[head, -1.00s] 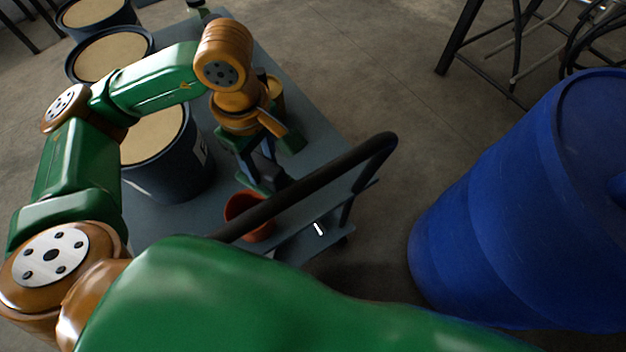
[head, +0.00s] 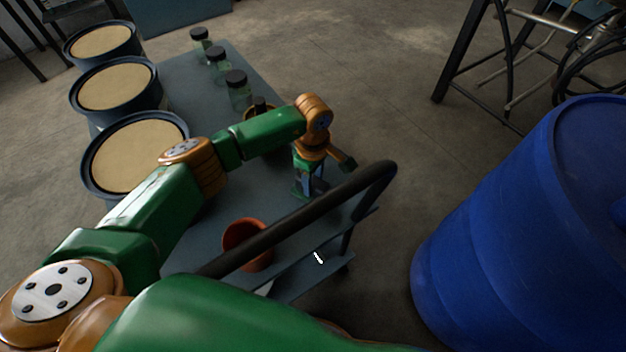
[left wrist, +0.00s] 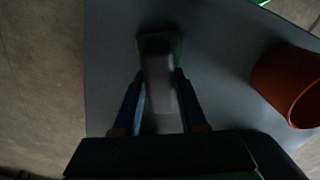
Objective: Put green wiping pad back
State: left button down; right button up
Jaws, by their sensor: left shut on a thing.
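My left gripper (head: 314,182) is shut on the grey handle of the green wiping pad (head: 302,190), near the right side of the cart top, just behind the black push bar. In the left wrist view the handle lies between the two blue fingers (left wrist: 160,95), and the green pad (left wrist: 160,42) shows at its far end. The pad is low over the grey cart top (head: 190,85); I cannot tell whether it touches. My right gripper is not in view.
An orange-red pot (head: 240,235) stands on the cart left of the gripper, partly behind the push bar (head: 310,208). Several dark-lidded jars (head: 238,90) stand farther back. Tan-topped drums (head: 125,160) line the left. A blue barrel (head: 530,220) stands right.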

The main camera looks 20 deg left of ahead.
pick_arm(q)
jog(key=shift+c, duration=2.2)
grip_release()
notch_tip(320, 180, up, 12)
